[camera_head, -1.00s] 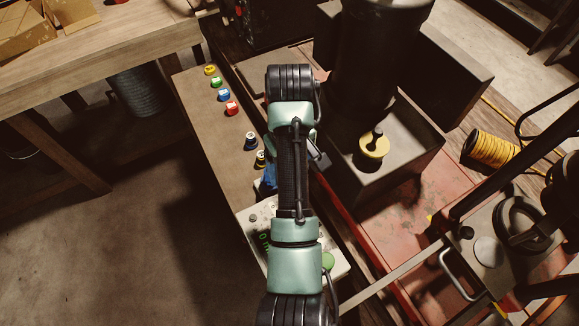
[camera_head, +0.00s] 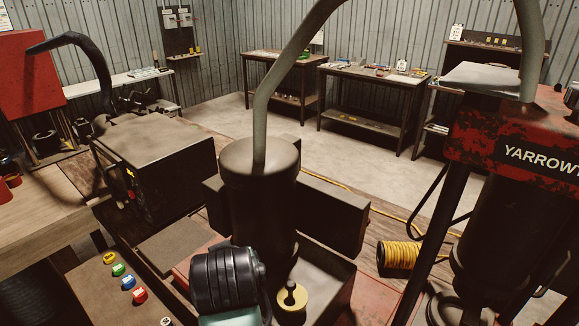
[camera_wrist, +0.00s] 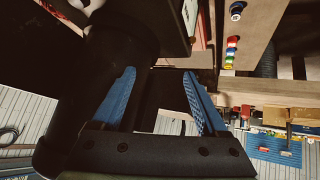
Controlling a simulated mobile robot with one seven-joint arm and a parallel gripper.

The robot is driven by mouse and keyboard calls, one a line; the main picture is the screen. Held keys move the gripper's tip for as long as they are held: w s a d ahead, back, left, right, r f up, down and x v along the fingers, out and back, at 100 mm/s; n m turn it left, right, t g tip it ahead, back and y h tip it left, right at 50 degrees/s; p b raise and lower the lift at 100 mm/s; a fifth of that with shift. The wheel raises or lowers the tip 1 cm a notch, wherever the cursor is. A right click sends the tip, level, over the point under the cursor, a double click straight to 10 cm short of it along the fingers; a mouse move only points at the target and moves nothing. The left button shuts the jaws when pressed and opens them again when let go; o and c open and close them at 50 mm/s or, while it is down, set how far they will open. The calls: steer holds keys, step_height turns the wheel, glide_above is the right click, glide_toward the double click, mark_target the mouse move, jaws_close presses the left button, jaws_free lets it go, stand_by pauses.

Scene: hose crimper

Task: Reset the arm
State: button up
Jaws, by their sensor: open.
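My gripper (camera_wrist: 160,92) shows in the wrist view with its two blue fingers spread apart and nothing between them. In the head view only part of my arm is in sight at the bottom middle, in front of the dark cylinder (camera_head: 262,195); the gripper itself is out of that view. In the wrist view a dark mass fills the left, close beside the left finger. The row of coloured buttons (camera_wrist: 232,52) is at the upper right, apart from the fingers.
A grey hose (camera_head: 262,115) rises from the cylinder. A yellow spool (camera_head: 400,255) and red YARROWT-marked machine (camera_head: 500,140) stand right. Open floor (camera_head: 340,145) lies behind.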

steer(key=s+d+r+m+t+h, duration=0.1)
steer(key=d+r+m+t, duration=0.35)
steer(key=r, duration=0.65)
steer(key=s+d+r+m+t+h, duration=0.1)
steer(key=d+r+t+h, duration=0.1)
steer(key=d+r+t, duration=0.6)
steer(key=s+r+t+b, duration=0.1)
steer(key=s+r+t, duration=0.1)
steer(key=s+r, duration=0.2)
steer(key=s+a+r+t+b, duration=0.1)
steer(key=s+r, duration=0.3)
steer(key=r, duration=0.6)
steer(key=s+r+t+b, duration=0.2)
steer(key=s+r+t, duration=0.1)
steer(key=r, duration=0.4)
steer(key=shift+s+a+r+y+b, duration=0.3)
steer(key=shift+s+a+y, duration=0.1)
steer(key=shift+s, duration=0.45)
